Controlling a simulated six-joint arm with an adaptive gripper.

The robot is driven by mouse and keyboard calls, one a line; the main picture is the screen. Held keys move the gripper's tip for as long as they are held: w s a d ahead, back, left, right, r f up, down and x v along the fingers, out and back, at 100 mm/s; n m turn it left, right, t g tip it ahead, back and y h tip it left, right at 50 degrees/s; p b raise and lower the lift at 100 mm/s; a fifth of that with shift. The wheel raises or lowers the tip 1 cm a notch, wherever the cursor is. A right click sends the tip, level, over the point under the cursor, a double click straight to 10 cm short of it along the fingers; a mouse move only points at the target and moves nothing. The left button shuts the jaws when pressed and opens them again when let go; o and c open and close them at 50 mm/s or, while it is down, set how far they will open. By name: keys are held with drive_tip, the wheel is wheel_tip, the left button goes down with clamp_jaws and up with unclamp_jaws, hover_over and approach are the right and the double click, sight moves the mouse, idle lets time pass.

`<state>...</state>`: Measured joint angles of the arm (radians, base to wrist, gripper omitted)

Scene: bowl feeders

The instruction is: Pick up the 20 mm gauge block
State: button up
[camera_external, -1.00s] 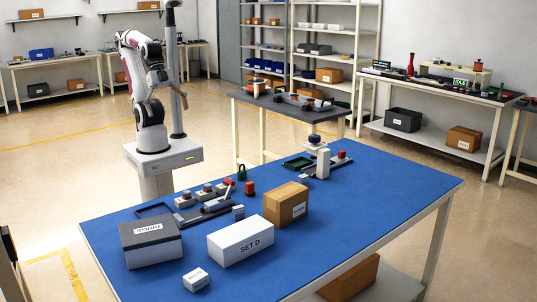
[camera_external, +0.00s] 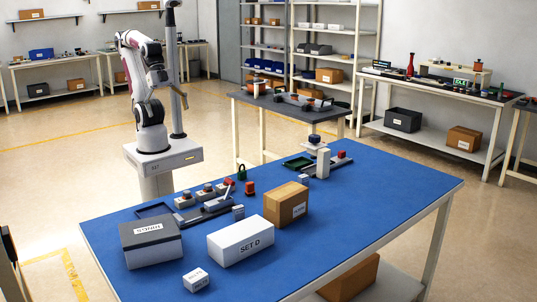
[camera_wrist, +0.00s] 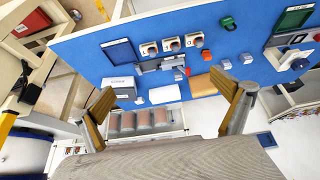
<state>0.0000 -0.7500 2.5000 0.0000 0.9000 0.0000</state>
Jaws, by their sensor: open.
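No block can be read as marked 20 mm. A small grey block (camera_external: 238,211) stands on the blue table between the black clamp-like device and the brown box in the external view. Another small pale block (camera_external: 303,179) lies near the upright white stand. I cannot tell whether either is the gauge block. My gripper (camera_wrist: 165,88) is open and empty in the wrist view, its two tan-padded fingers wide apart. It is high above and away from the table items. In the external view my arm is folded up beyond the table's far left edge.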

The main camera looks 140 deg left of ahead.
drive_tip(key=c, duration=1.5)
drive_tip(key=shift+o, duration=0.2)
drive_tip(key=shift+w, duration=0.15)
drive_tip(key=w+a+f+m, duration=0.1)
drive_tip(key=w+f, duration=0.1)
drive_tip(key=w, duration=0.9)
drive_tip(key=w+f, duration=0.3)
drive_tip(key=w, duration=0.8)
drive_tip(key=w+a+f, duration=0.3)
drive_tip(key=w+f, duration=0.4)
drive_tip(key=f, duration=0.1)
drive_tip(key=w+a+f+g, duration=0.1)
drive_tip(key=w+a+f, duration=0.2)
drive_tip(key=w+f, duration=0.4)
wheel_tip(320, 180, down, 2)
drive_tip(key=shift+f+h, duration=0.2)
drive_tip(key=shift+h, duration=0.1)
